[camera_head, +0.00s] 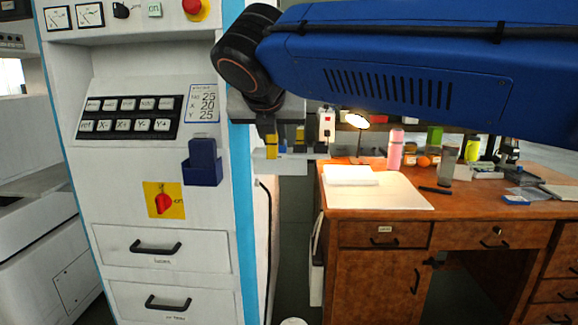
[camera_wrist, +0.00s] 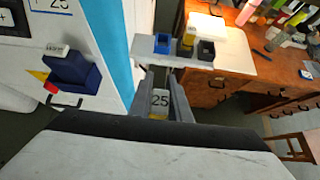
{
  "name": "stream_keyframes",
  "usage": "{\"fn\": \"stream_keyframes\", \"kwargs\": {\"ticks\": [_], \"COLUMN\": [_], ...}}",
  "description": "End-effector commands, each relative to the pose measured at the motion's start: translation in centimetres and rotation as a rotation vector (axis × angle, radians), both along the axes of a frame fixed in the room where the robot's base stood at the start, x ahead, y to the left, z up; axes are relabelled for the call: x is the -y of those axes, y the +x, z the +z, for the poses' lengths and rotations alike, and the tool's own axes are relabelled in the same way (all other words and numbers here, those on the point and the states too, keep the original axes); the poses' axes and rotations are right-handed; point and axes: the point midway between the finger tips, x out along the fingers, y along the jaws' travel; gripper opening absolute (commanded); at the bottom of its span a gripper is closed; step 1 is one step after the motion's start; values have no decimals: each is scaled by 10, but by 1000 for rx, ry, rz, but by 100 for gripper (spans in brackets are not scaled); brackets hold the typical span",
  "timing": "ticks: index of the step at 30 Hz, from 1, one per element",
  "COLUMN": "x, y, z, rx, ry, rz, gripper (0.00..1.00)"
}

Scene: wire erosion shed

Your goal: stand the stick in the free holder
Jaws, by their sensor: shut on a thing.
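My gripper (camera_wrist: 161,100) is shut on the stick (camera_wrist: 159,101), which shows a pale face marked "25" and a yellow part below it. In the head view my gripper (camera_head: 268,124) points down, with the stick's yellow end (camera_head: 271,147) showing under it. A pale shelf (camera_wrist: 178,57) lies ahead of the fingers in the wrist view. On it stand a blue holder (camera_wrist: 161,43), a yellow piece (camera_wrist: 190,39) and a black holder (camera_wrist: 206,50). The stick is apart from them in the wrist view. I cannot tell which holder is free.
The white machine cabinet (camera_head: 163,248) with its blue edge stands close on the left. A dark blue box (camera_head: 203,168) sticks out of its front. A wooden desk (camera_head: 385,260) with papers, a lamp (camera_head: 355,121) and bottles stands on the right.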

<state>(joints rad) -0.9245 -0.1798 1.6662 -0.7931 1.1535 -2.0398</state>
Motion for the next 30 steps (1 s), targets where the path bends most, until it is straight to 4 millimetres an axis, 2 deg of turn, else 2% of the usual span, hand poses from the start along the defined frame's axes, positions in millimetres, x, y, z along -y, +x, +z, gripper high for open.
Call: {"fn": "stream_keyframes", "kwargs": {"ticks": [7, 11, 30], "x": [0, 1, 4], "y": [2, 12, 111], "z": [0, 0, -1], "rx": [0, -1, -1], "ry": [-1, -2, -1], "rz": [-1, -2, -3], "gripper": [0, 0, 0]}}
